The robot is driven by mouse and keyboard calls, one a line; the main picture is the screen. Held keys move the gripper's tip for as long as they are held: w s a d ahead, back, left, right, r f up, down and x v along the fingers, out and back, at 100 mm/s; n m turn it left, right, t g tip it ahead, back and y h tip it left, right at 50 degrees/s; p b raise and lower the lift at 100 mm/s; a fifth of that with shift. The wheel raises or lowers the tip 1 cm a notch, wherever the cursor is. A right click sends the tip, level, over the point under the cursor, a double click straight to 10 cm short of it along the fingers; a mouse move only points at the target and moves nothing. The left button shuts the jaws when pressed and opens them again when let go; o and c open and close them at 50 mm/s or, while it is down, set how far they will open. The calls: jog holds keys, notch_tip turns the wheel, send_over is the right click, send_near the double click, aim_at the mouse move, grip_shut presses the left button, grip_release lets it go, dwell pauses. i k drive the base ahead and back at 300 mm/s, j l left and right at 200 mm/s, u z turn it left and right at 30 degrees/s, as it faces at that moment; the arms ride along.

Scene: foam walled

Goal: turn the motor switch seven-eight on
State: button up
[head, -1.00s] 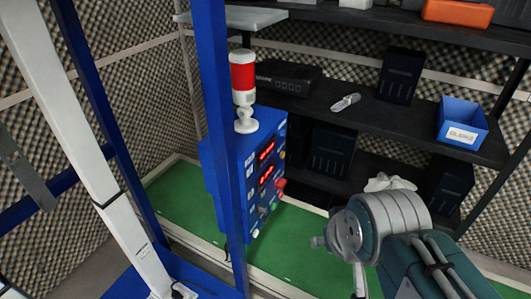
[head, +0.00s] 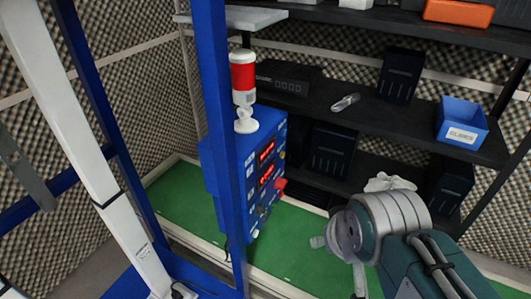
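A blue control box (head: 246,160) stands behind a blue post left of centre, with two red lit displays (head: 266,163) on its face. Small knobs and switches (head: 262,210) sit along its lower part, with a red button (head: 280,184) on the right side. They are too small to read, so I cannot tell which is the motor switch. My arm comes in from the lower right. The end of my gripper (head: 322,243) seems to be right of the box and apart from it. Its fingers are not clear enough to show whether they are open.
A blue upright post (head: 215,90) crosses in front of the box's left part. A red and white beacon (head: 243,75) stands on top of the box. Dark shelves (head: 330,100) behind hold a blue bin (head: 462,122) and black boxes. Green floor (head: 185,200) lies below.

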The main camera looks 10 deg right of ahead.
aim_at(280, 183)
jog(key=k+l+u, duration=0.25)
jog(key=l, duration=0.2)
jog(key=k+l+u, duration=0.55)
jog(key=l, duration=0.25)
jog(key=i, duration=0.1)
